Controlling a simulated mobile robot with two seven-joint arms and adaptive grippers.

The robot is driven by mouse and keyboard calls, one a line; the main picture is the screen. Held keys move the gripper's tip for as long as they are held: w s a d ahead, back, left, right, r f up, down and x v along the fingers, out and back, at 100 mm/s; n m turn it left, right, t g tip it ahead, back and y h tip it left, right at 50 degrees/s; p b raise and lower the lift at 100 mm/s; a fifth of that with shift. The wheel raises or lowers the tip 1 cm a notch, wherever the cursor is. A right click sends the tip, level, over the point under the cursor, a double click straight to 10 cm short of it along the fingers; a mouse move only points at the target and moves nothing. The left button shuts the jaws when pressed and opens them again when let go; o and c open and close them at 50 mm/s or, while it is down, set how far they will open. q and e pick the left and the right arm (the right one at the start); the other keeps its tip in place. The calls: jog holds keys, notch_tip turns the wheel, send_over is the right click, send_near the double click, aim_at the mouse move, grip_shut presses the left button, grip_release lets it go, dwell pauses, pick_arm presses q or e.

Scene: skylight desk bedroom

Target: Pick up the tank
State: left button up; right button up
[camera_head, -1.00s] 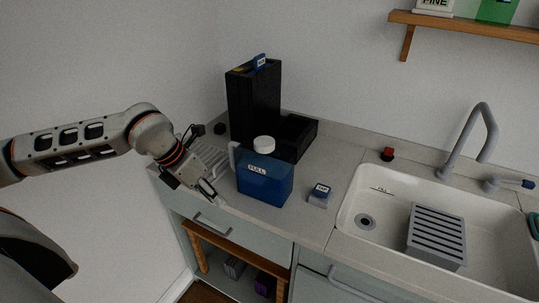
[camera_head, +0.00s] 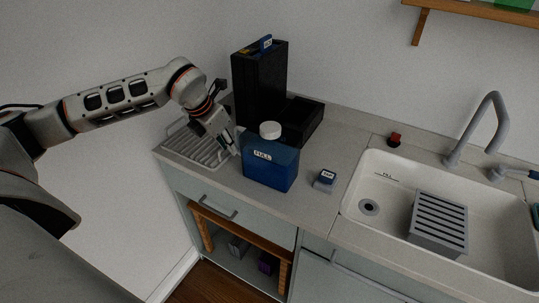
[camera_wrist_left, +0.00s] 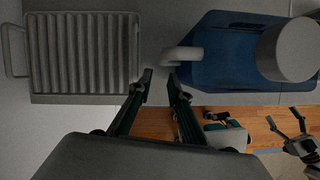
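The tank is a blue box-shaped container (camera_head: 270,165) with a white cap and a "FULL" label, standing upright on the counter. It also shows in the left wrist view (camera_wrist_left: 225,55), with its pale handle on its left side. My left gripper (camera_head: 236,146) is at the handle side of the tank. In the left wrist view its two fingers (camera_wrist_left: 162,76) are apart and empty, with their tips just short of the handle (camera_wrist_left: 183,54). My right gripper (camera_wrist_left: 285,118) shows small at the lower right of the wrist view, fingers apart; it is outside the head view.
A ribbed drain tray (camera_head: 190,150) lies left of the tank. A black machine (camera_head: 258,85) stands behind it. A small blue-topped block (camera_head: 325,180) sits to its right, before the sink (camera_head: 395,215) with a grey slotted box (camera_head: 438,225).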

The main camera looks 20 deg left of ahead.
pick_arm(q)
jog(key=w, duration=0.2)
jog(key=w+d, duration=0.1)
jog(key=shift+w+f+p, duration=0.2)
jog(key=shift+w+p, duration=0.2)
jog(key=shift+f, duration=0.4)
pick_arm(e)
jog(key=shift+w+r, duration=0.2)
jog(key=shift+r, duration=0.55)
pick_arm(q)
jog(key=shift+w, duration=0.1)
pick_arm(e)
jog(key=shift+a, duration=0.1)
